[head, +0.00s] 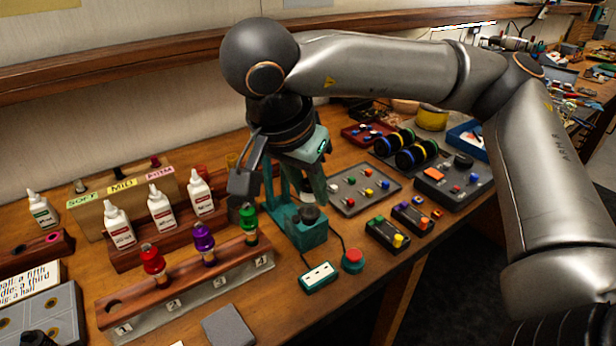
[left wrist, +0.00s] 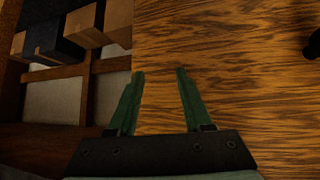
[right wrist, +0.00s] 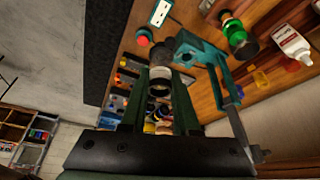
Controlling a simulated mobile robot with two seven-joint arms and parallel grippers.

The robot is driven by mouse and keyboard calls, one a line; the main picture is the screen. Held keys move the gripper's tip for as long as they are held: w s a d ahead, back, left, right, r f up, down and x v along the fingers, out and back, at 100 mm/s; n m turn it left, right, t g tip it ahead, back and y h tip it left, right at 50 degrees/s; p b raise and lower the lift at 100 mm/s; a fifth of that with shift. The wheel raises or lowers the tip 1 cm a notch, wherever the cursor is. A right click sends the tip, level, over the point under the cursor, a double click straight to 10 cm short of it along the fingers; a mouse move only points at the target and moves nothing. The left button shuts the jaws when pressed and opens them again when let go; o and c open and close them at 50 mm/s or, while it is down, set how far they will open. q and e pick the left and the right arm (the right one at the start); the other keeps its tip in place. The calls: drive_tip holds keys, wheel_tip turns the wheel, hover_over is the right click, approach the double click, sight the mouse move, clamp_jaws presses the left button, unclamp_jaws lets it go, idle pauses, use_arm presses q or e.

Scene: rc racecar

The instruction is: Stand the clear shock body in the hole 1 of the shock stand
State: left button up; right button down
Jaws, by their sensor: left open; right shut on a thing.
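The shock stand (head: 190,284) is a long wooden rail with a numbered grey front. Its hole 1 (head: 113,304), at the left end, looks empty. Red (head: 152,259), purple (head: 204,241) and green (head: 249,222) shocks stand upright in the other holes. My right gripper (head: 312,184) points down beside the teal bench fixture, right of the stand. It is shut on a pale, see-through piece, apparently the clear shock body (right wrist: 160,77), close to the fixture's black top. My left gripper (left wrist: 158,72) is open and empty over wood grain, outside the head view.
The teal fixture (head: 300,232) has a black top, with a small teal box (head: 317,277) and red button (head: 352,260) in front. White bottles (head: 160,208) stand in a rack behind the stand. Parts trays (head: 365,190) fill the right. A grey block (head: 230,326) lies in front.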

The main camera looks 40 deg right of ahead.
drive_tip(key=shift+s+a+r, duration=0.3)
drive_tip(key=shift+s+r, duration=0.1)
drive_tip(key=shift+r, duration=0.05)
drive_tip(key=shift+r+p, duration=1.2)
drive_tip(key=shift+p, duration=0.3)
